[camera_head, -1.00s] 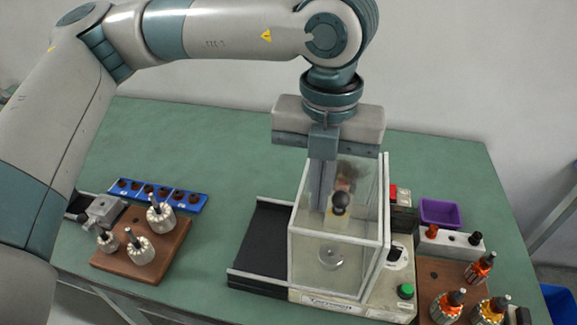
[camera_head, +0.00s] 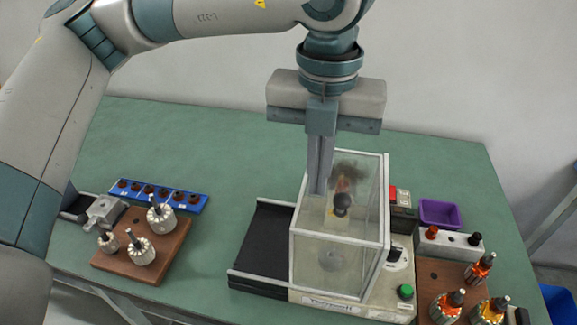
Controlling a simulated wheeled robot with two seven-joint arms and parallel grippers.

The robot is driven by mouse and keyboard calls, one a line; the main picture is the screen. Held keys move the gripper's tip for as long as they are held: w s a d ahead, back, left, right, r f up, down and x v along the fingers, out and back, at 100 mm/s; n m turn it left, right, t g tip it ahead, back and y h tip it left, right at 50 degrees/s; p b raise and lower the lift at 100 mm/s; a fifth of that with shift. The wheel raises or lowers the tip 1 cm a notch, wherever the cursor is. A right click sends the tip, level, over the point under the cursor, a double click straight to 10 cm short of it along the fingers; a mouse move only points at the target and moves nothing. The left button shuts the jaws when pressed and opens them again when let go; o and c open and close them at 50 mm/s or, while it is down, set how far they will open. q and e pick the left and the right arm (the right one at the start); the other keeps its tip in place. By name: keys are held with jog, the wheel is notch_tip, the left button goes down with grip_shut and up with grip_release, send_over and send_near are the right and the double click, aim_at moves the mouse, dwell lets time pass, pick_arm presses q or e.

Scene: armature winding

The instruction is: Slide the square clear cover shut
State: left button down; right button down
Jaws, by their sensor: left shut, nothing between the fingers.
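The square clear cover (camera_head: 335,254) is a box of clear panels with pale edges. It stands over the winding machine (camera_head: 330,299), around the round metal part and the dark knob (camera_head: 342,203) seen through it. My left gripper (camera_head: 318,190) comes down from above at the cover's left side. Its fingers are shut and hold nothing. The fingertips are near the cover's upper left edge; I cannot tell whether they touch it. My right gripper is not in view.
Black rails (camera_head: 262,247) lie bare left of the cover. A wooden block with pale armatures (camera_head: 140,250) and a blue rack (camera_head: 157,195) are at left. A purple bin (camera_head: 440,213), a green button (camera_head: 405,291) and wound armatures (camera_head: 494,309) are at right.

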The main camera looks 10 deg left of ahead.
pick_arm(q)
jog(key=shift+a+r+p, duration=0.15)
jog(key=shift+a+r, duration=0.15)
jog(key=shift+r, duration=0.65)
jog(key=shift+a+r+p, duration=0.15)
jog(key=shift+a+r, duration=0.15)
jog(key=shift+r, duration=0.6)
jog(key=shift+r, duration=0.1)
